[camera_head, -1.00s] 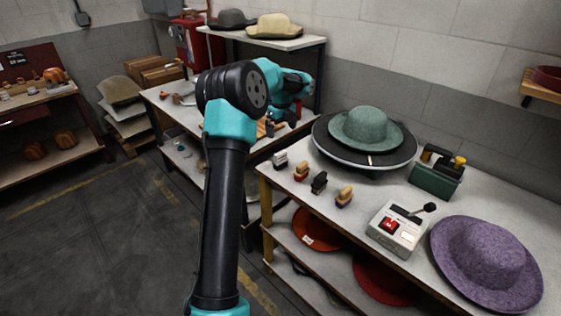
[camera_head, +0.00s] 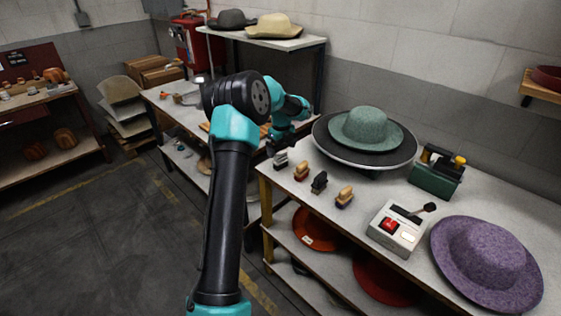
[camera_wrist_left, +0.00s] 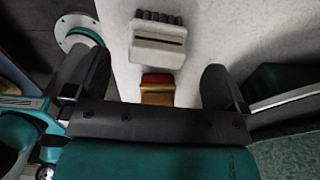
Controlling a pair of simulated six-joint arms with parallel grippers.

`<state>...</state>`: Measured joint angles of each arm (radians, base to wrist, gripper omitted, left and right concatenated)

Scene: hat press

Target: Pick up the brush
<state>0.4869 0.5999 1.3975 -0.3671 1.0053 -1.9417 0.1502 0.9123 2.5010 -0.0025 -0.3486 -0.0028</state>
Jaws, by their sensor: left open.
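Several small brushes stand in a row on the grey-white table. The grey one (camera_head: 281,162) is at the far left end, and a wooden one with red (camera_head: 301,171) stands beside it. A dark one (camera_head: 319,182) and another wooden one (camera_head: 344,197) follow. My left gripper (camera_head: 277,145) is just above and behind the grey brush. In the left wrist view the open gripper (camera_wrist_left: 154,76) has the grey brush (camera_wrist_left: 159,44) and the wooden-and-red brush (camera_wrist_left: 157,88) between the lines of its fingers, touching neither finger. My right gripper is not in view.
A green hat (camera_head: 366,129) sits on a round dark stand (camera_head: 330,148) behind the brushes. A control box with a red button (camera_head: 393,233), a green device (camera_head: 436,176) and a purple hat (camera_head: 487,262) stand to the right.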

